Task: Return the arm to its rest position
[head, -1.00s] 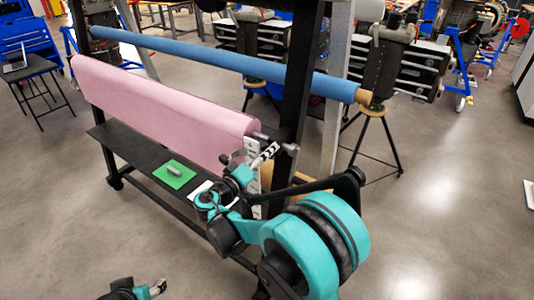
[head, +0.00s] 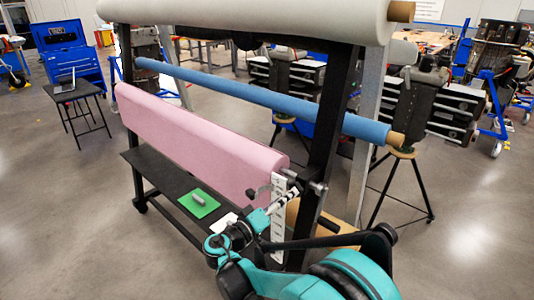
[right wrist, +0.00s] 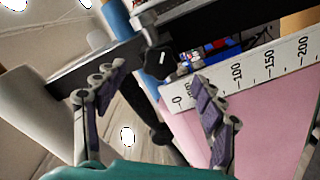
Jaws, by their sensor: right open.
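My right arm, teal and black, comes up from the bottom of the head view. Its gripper (head: 289,196) is beside the near end of the pink roll (head: 205,132), close to the white ruler strip (head: 278,225). In the right wrist view the two padded fingers (right wrist: 155,83) stand wide apart with nothing between them. Beyond them are a black knob (right wrist: 160,60) and the ruler with printed numbers (right wrist: 245,74); the pink roll fills the lower right. I cannot tell from the views whether the gripper touches the rack. My left gripper is out of view.
The black rack (head: 332,125) also carries a blue roll (head: 270,97) and a white roll (head: 250,14). A green mat (head: 207,211) with a small grey cylinder lies on its lower shelf (head: 150,168). A tripod stand (head: 402,185) is behind.

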